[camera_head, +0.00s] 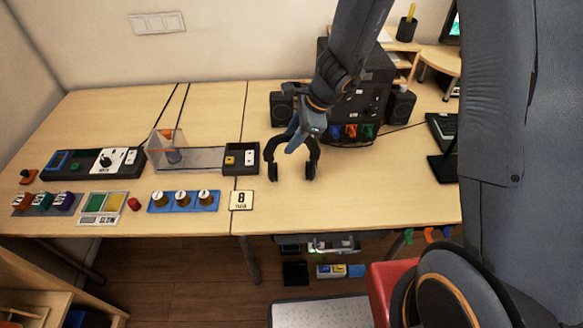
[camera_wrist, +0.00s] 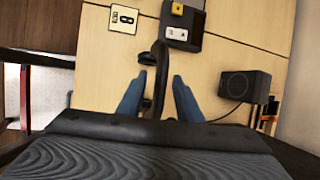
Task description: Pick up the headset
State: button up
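The black headset (camera_head: 314,152) rests on the table near its middle, with its two ear pads toward the front edge. My gripper (camera_head: 296,143) is above the headset's band, pointing down. In the wrist view the headset (camera_wrist: 161,65) runs between the two blue fingers of my gripper (camera_wrist: 159,77). The fingers are apart, with a gap seen on each side of the band. The lower part of the headset is hidden behind my wrist in that view.
A black box with coloured hooks (camera_head: 352,112) and a speaker (camera_head: 282,107) stand close behind the headset. A dark switch unit (camera_head: 241,158) lies just left, and a card marked 8 (camera_head: 241,200) at front left. The table right of the headset (camera_head: 390,185) is clear.

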jog(key=shift+f, duration=0.1)
jog(key=shift+c, duration=0.2)
grip_shut()
dwell(1.2)
